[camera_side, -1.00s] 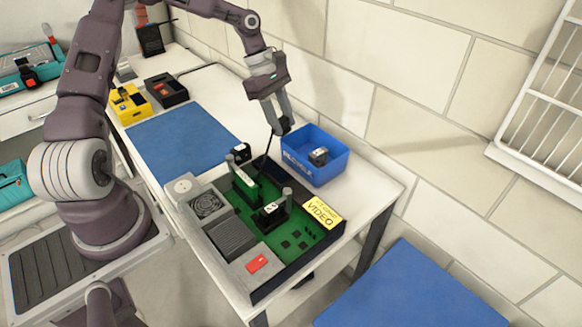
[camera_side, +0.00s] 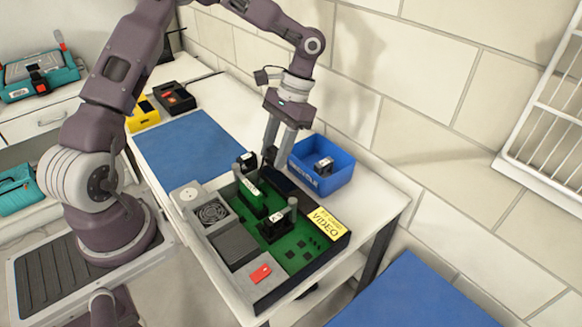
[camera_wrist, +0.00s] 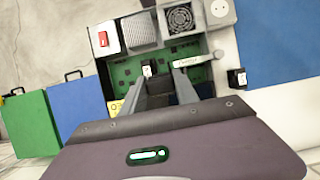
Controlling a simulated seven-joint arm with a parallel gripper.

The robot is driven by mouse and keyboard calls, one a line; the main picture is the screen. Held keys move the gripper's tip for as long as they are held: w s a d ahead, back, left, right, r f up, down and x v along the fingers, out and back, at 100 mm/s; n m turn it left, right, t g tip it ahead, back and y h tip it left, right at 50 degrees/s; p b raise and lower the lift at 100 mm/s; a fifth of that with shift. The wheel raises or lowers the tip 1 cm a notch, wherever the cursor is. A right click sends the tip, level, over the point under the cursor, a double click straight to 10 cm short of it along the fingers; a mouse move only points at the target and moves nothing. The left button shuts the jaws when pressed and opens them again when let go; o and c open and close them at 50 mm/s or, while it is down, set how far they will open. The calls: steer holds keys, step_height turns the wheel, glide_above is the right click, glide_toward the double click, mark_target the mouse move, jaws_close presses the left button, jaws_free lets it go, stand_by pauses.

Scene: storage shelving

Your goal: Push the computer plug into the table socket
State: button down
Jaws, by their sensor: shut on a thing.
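My gripper (camera_side: 271,155) is shut on a dark flat piece (camera_side: 279,181) at the back edge of the open computer case. In the wrist view a dark block (camera_wrist: 186,88) shows between the fingers (camera_wrist: 165,76); its lower end is hidden. A white round socket (camera_side: 189,193) sits on the case's left corner, and it also shows in the wrist view (camera_wrist: 220,9). I see nothing in it. A small black block with a white label (camera_side: 246,158) stands on the table behind the case; it may be the plug, but I cannot tell.
The green circuit board (camera_side: 292,258) carries two upright black parts with grey posts. A blue bin (camera_side: 330,182) holding a small labelled block stands right beside my gripper. A blue mat (camera_side: 187,143) lies clear at the left. The wall is close behind.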

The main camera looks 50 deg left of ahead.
steer(key=s+a+f, duration=0.4)
steer(key=s+a, duration=0.4)
steer(key=a, duration=0.1)
steer(key=s+a+f, duration=0.4)
steer(key=s+a, duration=0.4)
steer(key=a, duration=0.2)
steer(key=shift+s+f, duration=0.2)
steer(key=shift+s, duration=0.15)
steer(key=shift+f, duration=2.9)
steer(key=shift+f, duration=0.5)
steer(key=c, duration=0.9)
jaws_free()
steer(key=shift+o, duration=0.2)
